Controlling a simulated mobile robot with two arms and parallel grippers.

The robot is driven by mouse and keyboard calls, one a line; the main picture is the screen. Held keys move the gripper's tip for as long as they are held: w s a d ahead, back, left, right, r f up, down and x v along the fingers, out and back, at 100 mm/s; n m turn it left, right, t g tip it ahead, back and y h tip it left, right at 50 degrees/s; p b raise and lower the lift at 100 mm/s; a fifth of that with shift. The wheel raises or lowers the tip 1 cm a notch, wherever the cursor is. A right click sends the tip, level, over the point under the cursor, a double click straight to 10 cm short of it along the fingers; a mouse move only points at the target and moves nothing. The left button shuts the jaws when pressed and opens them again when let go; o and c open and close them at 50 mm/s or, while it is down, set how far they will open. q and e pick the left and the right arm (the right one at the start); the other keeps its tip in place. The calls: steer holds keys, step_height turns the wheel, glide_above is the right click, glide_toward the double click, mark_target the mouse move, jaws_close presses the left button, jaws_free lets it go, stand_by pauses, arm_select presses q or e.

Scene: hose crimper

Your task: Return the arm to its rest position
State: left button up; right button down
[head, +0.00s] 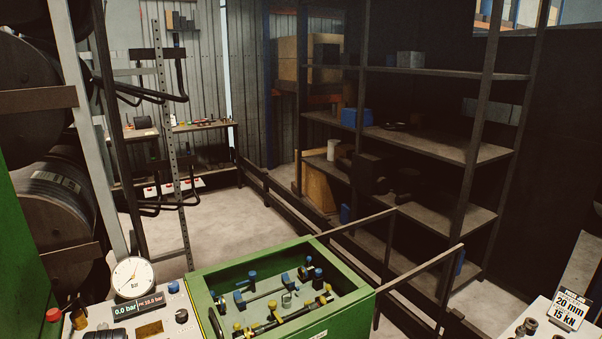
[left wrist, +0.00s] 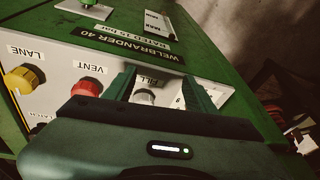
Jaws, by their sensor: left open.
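My left gripper (left wrist: 158,80) shows in the left wrist view, its two dark green fingers spread apart with nothing held between them. Behind the fingers is a white control panel (left wrist: 55,62) on a green machine marked WELBRANDER 40 (left wrist: 125,43), seen upside down. A pale knob (left wrist: 146,96) by the FILL label shows between the fingers; I cannot tell whether they touch it. A red knob (left wrist: 88,88) by VENT and a yellow knob (left wrist: 22,78) by LANE are to the left. Neither arm shows in the head view.
In the head view, a green open-topped test box (head: 350,312) with hose fittings stands at the front, beside a console with a pressure gauge (head: 132,277). Dark shelving (head: 440,145) stands behind it, hose reels (head: 55,195) at left. Open floor (head: 215,215) lies beyond.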

arm_select(q)
steer(key=s+d+r+m+t+h, duration=0.1)
steer(key=s+d+m+t+h, duration=0.15)
steer(key=s+d+m, duration=1.35)
steer(key=s+d+f+n+g+b, duration=0.1)
steer(key=s+d+f+n+b, duration=0.15)
steer(key=f, duration=0.85)
steer(key=s+d+f+n+b, duration=0.1)
steer(key=s+f+b, duration=0.15)
steer(key=f, duration=0.85)
steer(key=s+d+f+n+g+b, duration=0.15)
steer(key=s+f, duration=0.25)
steer(key=f, duration=0.6)
steer(key=s+a+f+b, duration=0.1)
steer(key=s+f+b, duration=0.1)
steer(key=s+f, duration=0.6)
steer(key=s+a+f+b, duration=0.2)
steer(key=s+f, duration=0.6)
steer(key=f, duration=0.5)
steer(key=shift+s+f+h+b, duration=0.25)
steer(key=shift+f+h+b, duration=0.1)
steer(key=shift+b, duration=0.2)
